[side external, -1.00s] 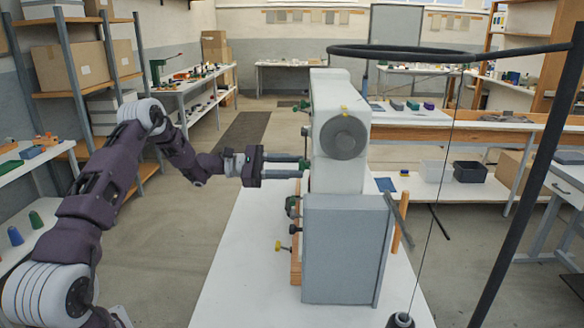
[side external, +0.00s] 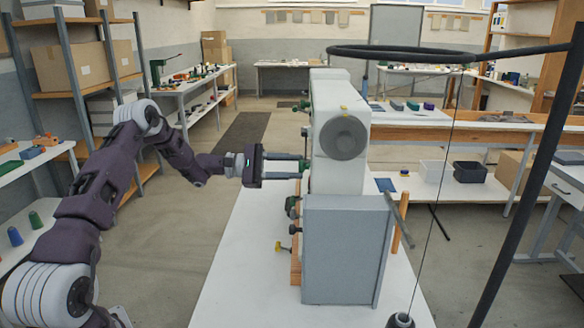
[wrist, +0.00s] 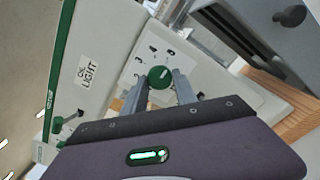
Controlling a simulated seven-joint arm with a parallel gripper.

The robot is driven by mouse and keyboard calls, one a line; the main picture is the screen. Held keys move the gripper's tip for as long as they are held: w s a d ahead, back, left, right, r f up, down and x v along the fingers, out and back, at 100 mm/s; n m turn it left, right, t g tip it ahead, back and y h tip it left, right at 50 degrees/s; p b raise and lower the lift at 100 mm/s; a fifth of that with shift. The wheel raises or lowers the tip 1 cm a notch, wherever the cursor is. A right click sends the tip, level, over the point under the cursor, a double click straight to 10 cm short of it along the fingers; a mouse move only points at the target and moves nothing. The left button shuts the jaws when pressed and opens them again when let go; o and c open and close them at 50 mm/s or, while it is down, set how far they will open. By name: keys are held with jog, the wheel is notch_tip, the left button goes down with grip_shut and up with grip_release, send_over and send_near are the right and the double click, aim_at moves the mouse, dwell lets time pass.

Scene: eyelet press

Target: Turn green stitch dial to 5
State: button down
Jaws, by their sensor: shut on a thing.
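The green stitch dial (wrist: 160,77) is a round knob on the pale face of the machine (wrist: 140,66), with a light mark across it. My gripper (wrist: 162,82) has one finger on each side of the dial and is shut on it. In the side external view my gripper (side external: 303,164) reaches horizontally from the left to the white machine (side external: 338,178). The dial is mostly hidden there by the fingers and the machine's edge.
A panel labelled "LIGHT" (wrist: 88,72) lies left of the dial. A grey box (side external: 343,250) stands in front of the machine. The white tabletop (side external: 240,270) is clear at left.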

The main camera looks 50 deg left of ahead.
jog(key=c, duration=1)
grip_release()
jog(key=shift+s+a, duration=0.1)
jog(key=v, duration=0.7)
